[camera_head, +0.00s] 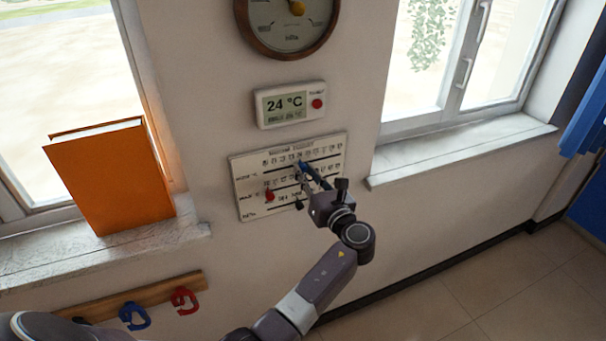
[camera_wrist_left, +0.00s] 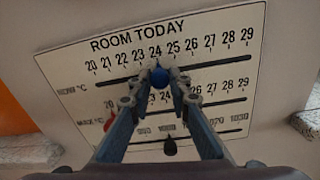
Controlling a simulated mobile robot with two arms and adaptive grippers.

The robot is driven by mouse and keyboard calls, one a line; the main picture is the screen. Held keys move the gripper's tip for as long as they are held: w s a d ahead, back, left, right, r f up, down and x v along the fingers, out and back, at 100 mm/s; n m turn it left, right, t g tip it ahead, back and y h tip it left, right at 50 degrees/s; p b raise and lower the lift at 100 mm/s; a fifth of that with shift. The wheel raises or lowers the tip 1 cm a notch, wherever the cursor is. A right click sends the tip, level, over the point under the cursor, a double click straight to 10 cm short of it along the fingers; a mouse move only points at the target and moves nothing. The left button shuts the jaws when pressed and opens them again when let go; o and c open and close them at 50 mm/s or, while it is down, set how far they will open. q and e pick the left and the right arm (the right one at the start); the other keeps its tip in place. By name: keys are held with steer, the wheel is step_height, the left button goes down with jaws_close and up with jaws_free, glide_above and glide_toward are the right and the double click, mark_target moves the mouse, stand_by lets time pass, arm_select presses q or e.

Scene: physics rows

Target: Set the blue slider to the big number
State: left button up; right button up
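The white ROOM TODAY board (camera_head: 240,170) hangs on the wall below a small display (camera_head: 290,104) whose big number reads 24 °C. The blue slider (camera_wrist_left: 160,77) is on the board's top slot, under the 20 to 29 scale. In the left wrist view it stands at about the 24 mark. My left gripper (camera_head: 303,169) is at the board; in the left wrist view its fingertips (camera_wrist_left: 160,74) close in on both sides of the blue knob and appear to touch it. The fingers hide parts of the lower scales. My right gripper is out of view.
A red slider (camera_head: 269,196) sits at the left of the middle slot, and a dark slider (camera_wrist_left: 170,146) is on the lowest slot. A round dial (camera_head: 288,22) hangs above. An orange book (camera_head: 110,178) stands on the left sill. Blue and red hooks (camera_head: 184,300) are below.

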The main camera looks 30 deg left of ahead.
arm_select(q)
steer(key=o, duration=0.4)
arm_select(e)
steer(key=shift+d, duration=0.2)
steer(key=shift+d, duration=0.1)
arm_select(q)
steer(key=v, duration=0.7)
steer(key=shift+d, duration=0.3)
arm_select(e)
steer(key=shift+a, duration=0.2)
arm_select(q)
steer(key=shift+s, duration=0.1)
